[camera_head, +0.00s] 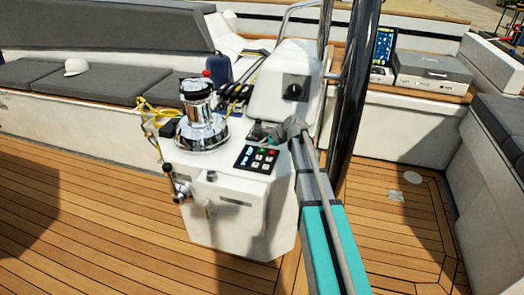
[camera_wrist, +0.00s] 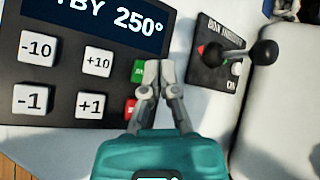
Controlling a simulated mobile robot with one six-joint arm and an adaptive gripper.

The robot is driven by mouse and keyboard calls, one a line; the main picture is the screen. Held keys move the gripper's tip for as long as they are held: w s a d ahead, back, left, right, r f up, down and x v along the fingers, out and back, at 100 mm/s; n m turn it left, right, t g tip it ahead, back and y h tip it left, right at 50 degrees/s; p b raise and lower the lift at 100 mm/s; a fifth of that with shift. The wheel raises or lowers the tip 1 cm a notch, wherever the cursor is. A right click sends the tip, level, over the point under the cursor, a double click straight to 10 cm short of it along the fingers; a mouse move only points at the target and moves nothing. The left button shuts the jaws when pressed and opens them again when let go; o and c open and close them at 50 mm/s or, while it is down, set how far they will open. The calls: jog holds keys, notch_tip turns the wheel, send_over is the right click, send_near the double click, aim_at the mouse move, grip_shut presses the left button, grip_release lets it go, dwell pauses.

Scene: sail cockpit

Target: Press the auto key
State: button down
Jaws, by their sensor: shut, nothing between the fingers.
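The autopilot keypad is a dark panel (camera_head: 256,158) on top of the white pedestal; it fills the left of the wrist view (camera_wrist: 70,75). Its display (camera_wrist: 100,18) reads "TBY 250°", with the left part cut off. A green key (camera_wrist: 138,71) sits at the panel's right side, partly covered by my left finger; its label is not legible. A red key (camera_wrist: 130,106) is beside it, also partly hidden. My gripper (camera_wrist: 161,72) is shut and empty, its tips at the green key's right edge in the picture. I cannot tell whether they touch it.
White keys +10 (camera_wrist: 98,61), -10 (camera_wrist: 38,46), +1 (camera_wrist: 91,105) and -1 (camera_wrist: 33,100) lie left. A bow thruster panel with a black-knobbed lever (camera_wrist: 262,52) stands close right. A chrome winch (camera_head: 200,118) with yellow line stands left of the keypad.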

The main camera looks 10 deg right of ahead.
aim_at(264, 150)
jog(key=shift+f, duration=0.1)
jog(key=shift+f+b, duration=0.3)
jog(key=shift+b, duration=0.1)
jog(key=shift+f+b, duration=0.5)
dwell(1.0)
jog(key=shift+r, duration=0.15)
jog(key=shift+r+p, duration=0.8)
jog(key=shift+p, duration=0.15)
jog(key=shift+r, duration=0.1)
jog(key=shift+r+p, duration=2.4)
jog(key=shift+p, duration=0.1)
